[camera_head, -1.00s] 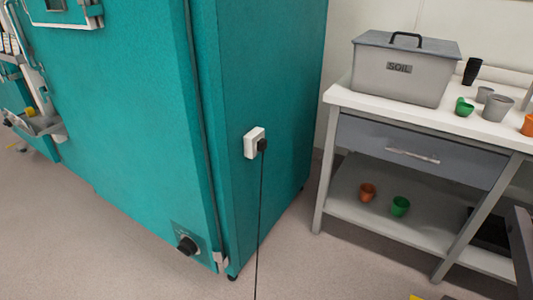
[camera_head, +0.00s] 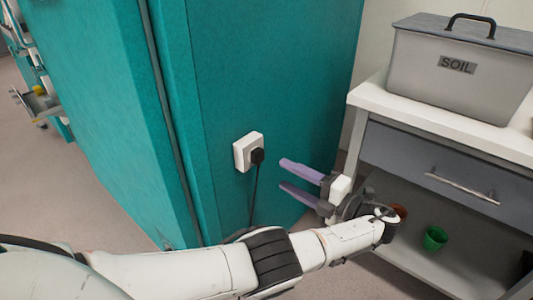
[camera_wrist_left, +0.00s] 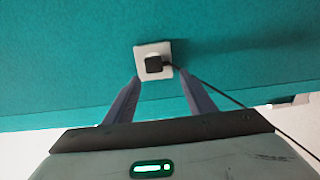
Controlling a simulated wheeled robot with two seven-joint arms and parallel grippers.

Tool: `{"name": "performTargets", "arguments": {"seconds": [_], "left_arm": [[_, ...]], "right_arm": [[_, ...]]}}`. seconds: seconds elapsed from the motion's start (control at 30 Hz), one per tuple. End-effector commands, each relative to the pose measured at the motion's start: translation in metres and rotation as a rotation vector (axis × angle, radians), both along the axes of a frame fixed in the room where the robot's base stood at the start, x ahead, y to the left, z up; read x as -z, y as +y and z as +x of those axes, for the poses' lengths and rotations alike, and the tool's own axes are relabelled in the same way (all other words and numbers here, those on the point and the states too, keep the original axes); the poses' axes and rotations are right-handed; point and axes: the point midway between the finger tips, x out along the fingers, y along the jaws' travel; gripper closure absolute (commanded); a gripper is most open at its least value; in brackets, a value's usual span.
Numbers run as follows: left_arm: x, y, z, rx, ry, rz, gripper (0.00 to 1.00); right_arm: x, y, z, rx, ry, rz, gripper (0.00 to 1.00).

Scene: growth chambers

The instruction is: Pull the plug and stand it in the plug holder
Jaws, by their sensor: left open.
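The black plug (camera_head: 257,156) sits in the white socket (camera_head: 241,152) on the side of the teal growth chamber. Its black cord hangs down and passes behind my left arm. My left gripper (camera_head: 284,175) has two purple fingers, spread open and empty. It is to the right of the plug with its fingertips towards the chamber, apart from the plug. In the left wrist view the plug (camera_wrist_left: 153,64) and socket (camera_wrist_left: 142,50) lie ahead, in line with the gap between the fingers (camera_wrist_left: 160,82). No plug holder is recognisable in view. My right gripper is not in view.
The teal chamber (camera_head: 280,60) fills the middle. A bench (camera_head: 373,97) with a grey drawer stands close on the right, near my left wrist, bearing a SOIL box (camera_head: 455,75). A green pot (camera_head: 434,238) is on its lower shelf.

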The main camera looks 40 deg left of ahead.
Motion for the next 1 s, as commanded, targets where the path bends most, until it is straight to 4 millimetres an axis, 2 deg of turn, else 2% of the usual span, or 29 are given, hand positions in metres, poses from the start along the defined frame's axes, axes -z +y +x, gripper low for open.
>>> {"name": "performTargets", "arguments": {"seconds": [0.13,0.43,0.57,1.0], "left_arm": [[-0.011,0.0,0.0,-0.013,0.026,0.033,0.5],[-0.011,0.0,0.0,-0.012,0.027,0.031,0.5],[-0.012,0.007,0.001,-0.013,0.026,0.03,0.5],[-0.014,0.065,0.005,-0.012,0.028,0.031,0.5]], "right_arm": [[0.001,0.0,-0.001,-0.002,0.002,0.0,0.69],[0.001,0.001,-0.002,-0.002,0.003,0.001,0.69],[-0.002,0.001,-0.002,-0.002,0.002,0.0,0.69],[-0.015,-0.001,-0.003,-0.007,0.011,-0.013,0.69]]}}
